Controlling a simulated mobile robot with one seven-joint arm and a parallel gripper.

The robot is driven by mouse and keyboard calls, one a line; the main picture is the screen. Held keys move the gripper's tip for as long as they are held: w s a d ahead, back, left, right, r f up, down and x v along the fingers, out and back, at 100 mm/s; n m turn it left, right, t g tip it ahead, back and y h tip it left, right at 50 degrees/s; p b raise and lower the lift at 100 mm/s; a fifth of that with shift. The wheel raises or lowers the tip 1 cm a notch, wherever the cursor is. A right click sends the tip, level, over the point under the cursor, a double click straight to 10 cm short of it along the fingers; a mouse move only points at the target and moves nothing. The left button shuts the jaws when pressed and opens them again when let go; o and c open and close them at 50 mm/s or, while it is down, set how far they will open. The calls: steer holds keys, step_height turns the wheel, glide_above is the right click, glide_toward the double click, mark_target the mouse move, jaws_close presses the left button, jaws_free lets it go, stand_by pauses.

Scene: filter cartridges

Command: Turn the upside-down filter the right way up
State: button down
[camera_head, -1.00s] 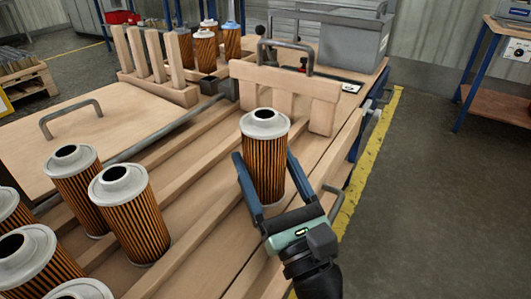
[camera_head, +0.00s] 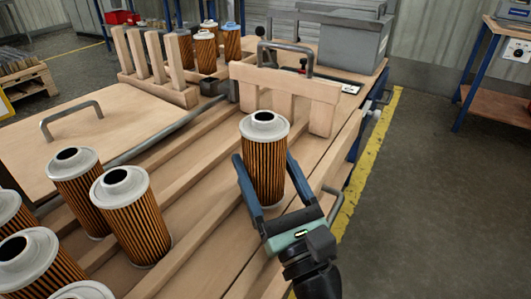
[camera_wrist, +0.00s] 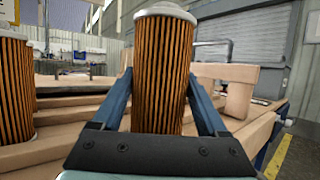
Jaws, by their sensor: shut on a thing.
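A filter (camera_head: 264,165) with orange-brown pleats and a pale grey cap stands upright in the right lane of the wooden rack, its capped end with a dark hole facing up. My gripper (camera_head: 264,178) has its two blue fingers on either side of this filter and is shut on it. In the wrist view the filter (camera_wrist: 162,75) fills the middle between the fingers; its base is hidden behind the gripper's palm. Several other filters, such as one filter (camera_head: 131,218) in the lanes to the left, stand upright with holed caps up.
A wooden gate with a metal handle (camera_head: 287,85) stands just behind the held filter. Wooden rails (camera_head: 180,185) separate the lanes. At the back, more filters (camera_head: 205,52) stand beside a slotted wooden block (camera_head: 150,70). A grey box (camera_head: 355,42) sits at the back right.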

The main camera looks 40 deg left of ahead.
steer(key=shift+f, duration=0.25)
stand_by(1.0)
steer(key=shift+r+p, duration=0.3)
steer(key=shift+p, duration=0.35)
stand_by(1.4)
steer(key=shift+f, duration=0.3)
stand_by(0.8)
steer(key=shift+r, duration=0.3)
steer(key=shift+f, duration=0.2)
stand_by(0.6)
jaws_free()
steer(key=shift+f, duration=0.1)
